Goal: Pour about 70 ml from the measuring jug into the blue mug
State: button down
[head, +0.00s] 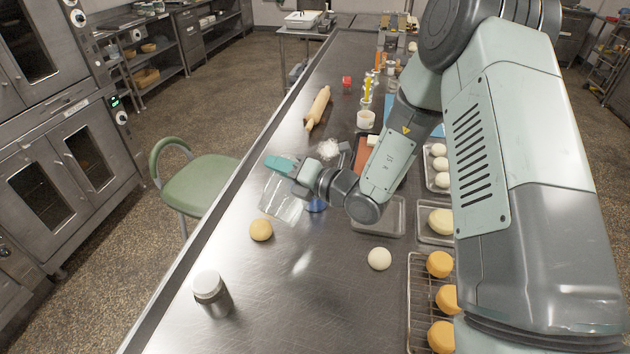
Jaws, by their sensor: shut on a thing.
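The clear measuring jug (281,203) is in the head view, left of the middle of the steel table. My gripper (291,176) is shut on the jug near its upper part. The jug leans in the picture; I cannot tell its exact tilt or whether its base is clear of the table. Its liquid level is not readable. The blue mug (316,206) stands just right of the jug, mostly hidden behind my gripper and wrist. Its opening and contents are hidden.
A tan dough ball (261,230) lies in front of the jug, and a pale one (379,259) to the right. A lidded canister (212,294) stands near the front left. A rolling pin (318,108) lies behind. Trays and a rack line the right side. The front middle is clear.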

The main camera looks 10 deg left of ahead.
aim_at(285, 155)
jog(key=shift+w+d+r+m, duration=0.15)
jog(key=shift+w+r+m, duration=0.25)
jog(key=shift+w+r, duration=0.1)
jog(key=shift+w+d+r+m, duration=0.15)
jog(key=shift+w+r+m, duration=0.2)
jog(key=shift+w+m, duration=0.1)
jog(key=shift+w+r, duration=0.15)
jog(key=shift+w+d+r+m+p, duration=0.2)
jog(key=shift+w+d+m+p, duration=0.1)
jog(key=shift+w+m, duration=0.25)
jog(key=shift+w, duration=0.15)
jog(key=shift+w+d+r+m+p, duration=0.15)
jog(key=shift+w+r+m+p, duration=0.2)
jog(key=shift+w+p, duration=0.35)
dwell(1.4)
jog(key=shift+s, duration=0.15)
